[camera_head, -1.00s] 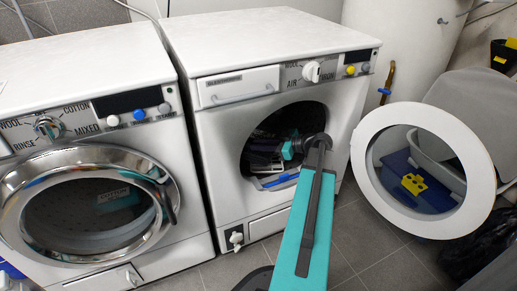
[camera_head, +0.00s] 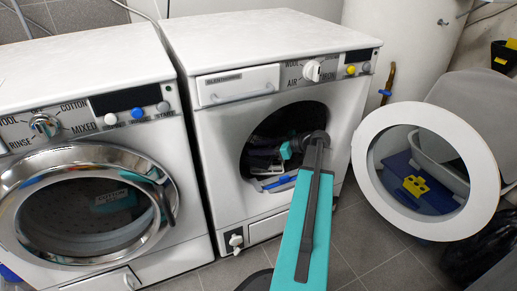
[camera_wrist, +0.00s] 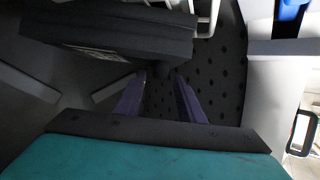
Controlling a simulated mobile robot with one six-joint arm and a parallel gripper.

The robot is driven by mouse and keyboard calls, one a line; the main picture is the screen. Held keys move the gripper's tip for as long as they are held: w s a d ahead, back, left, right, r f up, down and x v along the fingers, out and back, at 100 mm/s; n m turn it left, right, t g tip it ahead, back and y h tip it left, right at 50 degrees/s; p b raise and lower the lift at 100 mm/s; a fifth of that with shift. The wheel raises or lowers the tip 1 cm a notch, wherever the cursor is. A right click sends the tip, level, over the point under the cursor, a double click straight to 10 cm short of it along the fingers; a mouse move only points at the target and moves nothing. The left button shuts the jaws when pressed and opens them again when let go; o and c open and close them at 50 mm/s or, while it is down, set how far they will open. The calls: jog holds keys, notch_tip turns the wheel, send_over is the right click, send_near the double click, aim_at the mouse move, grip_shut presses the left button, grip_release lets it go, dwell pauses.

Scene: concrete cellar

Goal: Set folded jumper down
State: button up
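My gripper (camera_wrist: 160,97) is inside the drum of the right-hand machine (camera_head: 215,130), reached through its round opening. In the wrist view its two purple fingers are apart, with only perforated drum wall visible between them. A dark grey slab-like thing (camera_wrist: 115,35) with a pale label-like patch lies just beyond and to the left of the fingers, apart from them. I cannot tell whether it is the folded jumper. In the head view, dark grey and purplish shapes (camera_head: 263,158) show in the opening left of my wrist, partly in shadow. No jumper is clearly recognisable.
The machine's round door (camera_head: 478,150) stands wide open to the right. A blue item with a yellow part (camera_head: 416,186) shows through its glass. A second machine (camera_head: 95,70) with its door shut stands at left. Tiled floor (camera_head: 365,235) is clear in front.

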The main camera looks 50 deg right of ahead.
jog(key=shift+r, duration=0.1)
jog(key=p+v, duration=0.3)
jog(key=v, duration=0.4)
jog(key=shift+s, duration=0.2)
dwell(0.8)
